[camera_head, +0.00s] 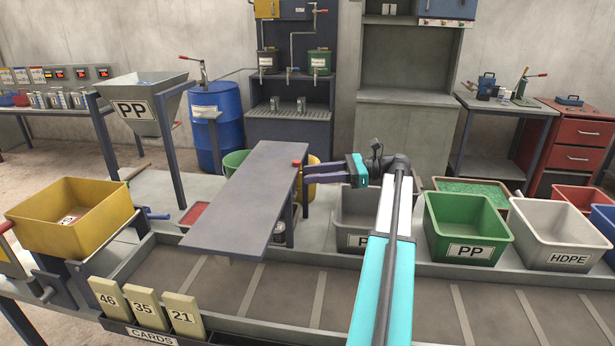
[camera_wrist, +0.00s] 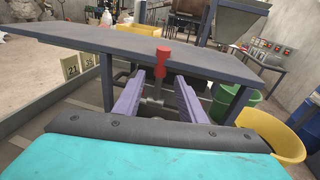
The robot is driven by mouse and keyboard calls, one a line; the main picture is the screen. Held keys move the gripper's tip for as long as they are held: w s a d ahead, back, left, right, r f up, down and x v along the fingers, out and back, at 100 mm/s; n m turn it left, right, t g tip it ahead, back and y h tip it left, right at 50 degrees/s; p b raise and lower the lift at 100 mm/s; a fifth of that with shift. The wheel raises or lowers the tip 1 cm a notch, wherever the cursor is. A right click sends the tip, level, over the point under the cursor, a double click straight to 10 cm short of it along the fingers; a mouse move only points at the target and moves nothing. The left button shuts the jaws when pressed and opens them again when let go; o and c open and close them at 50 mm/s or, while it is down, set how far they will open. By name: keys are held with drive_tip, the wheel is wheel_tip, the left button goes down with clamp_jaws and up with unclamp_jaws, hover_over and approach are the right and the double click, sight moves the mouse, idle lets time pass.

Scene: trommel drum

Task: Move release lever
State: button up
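My gripper (camera_wrist: 160,78) is open, with one purple finger on each side of the lever's shaft and a gap visible on both sides. The knob rises above the fingers. In the head view my gripper (camera_head: 305,173) points left at the panel edge; the lever's lower part is hidden there.
A yellow bin (camera_wrist: 275,135) and a green bin (camera_wrist: 235,103) stand close on the right in the wrist view. The grey PP bin (camera_head: 360,210) lies below my arm, with the green PP bin (camera_head: 467,220) beside it. Number cards (camera_head: 150,308) stand at the front left.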

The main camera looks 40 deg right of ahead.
drive_tip(key=p+v, duration=0.1)
drive_tip(key=v, duration=0.7)
drive_tip(key=shift+d+r+p, duration=0.2)
drive_tip(key=shift+d+p, duration=0.05)
drive_tip(key=shift+p, duration=0.05)
drive_tip(key=d+p, duration=0.1)
drive_tip(key=p, duration=0.8)
drive_tip(key=shift+s+d, duration=0.2)
drive_tip(key=shift+s, duration=0.2)
drive_tip(key=p, duration=0.7)
drive_tip(key=shift+s+d, duration=0.1)
drive_tip(key=shift+s, duration=0.3)
drive_tip(key=shift+s+f+p, duration=0.1)
drive_tip(key=shift+s+p, duration=0.05)
drive_tip(key=shift+p, duration=0.85)
